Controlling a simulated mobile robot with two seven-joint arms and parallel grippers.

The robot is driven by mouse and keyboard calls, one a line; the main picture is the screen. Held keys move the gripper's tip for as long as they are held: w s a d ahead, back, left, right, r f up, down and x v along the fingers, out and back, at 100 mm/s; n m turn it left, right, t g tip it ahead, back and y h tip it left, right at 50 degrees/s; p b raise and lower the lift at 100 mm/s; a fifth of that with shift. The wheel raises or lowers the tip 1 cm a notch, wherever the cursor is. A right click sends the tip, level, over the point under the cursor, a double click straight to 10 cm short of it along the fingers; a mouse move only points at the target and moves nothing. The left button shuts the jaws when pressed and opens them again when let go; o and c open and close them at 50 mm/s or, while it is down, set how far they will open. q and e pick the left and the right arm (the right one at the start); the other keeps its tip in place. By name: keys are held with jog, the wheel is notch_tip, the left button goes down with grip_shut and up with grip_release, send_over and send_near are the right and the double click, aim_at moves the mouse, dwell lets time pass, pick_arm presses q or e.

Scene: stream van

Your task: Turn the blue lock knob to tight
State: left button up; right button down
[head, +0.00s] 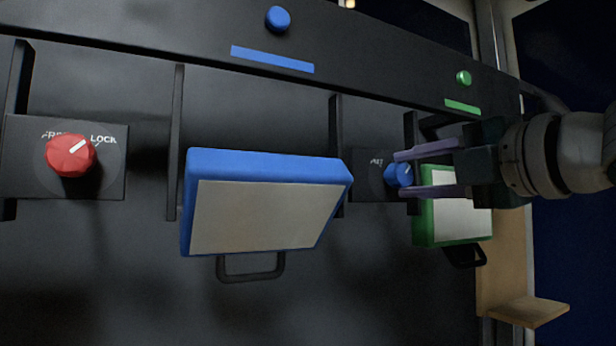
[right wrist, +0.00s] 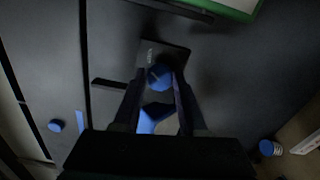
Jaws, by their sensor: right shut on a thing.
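The blue lock knob (head: 398,174) sits on a dark square plate (head: 366,186) between the blue case and the green case. Its plate has small pale lettering, partly hidden and too small to read fully. My right gripper (head: 404,174) comes in from the right with its purple fingers on either side of the knob, shut on it. My left gripper is in neither view.
A blue case (head: 265,215) with a pale face stands left of the knob. A green case (head: 455,222) is just behind my right gripper. A red knob (head: 70,155) marked LOCK is at the far left. A wooden ledge (head: 528,311) is at lower right.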

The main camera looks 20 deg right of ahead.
jog(key=shift+f+m, duration=0.1)
jog(key=shift+m, duration=0.9)
jog(key=shift+c, duration=2.2)
grip_release()
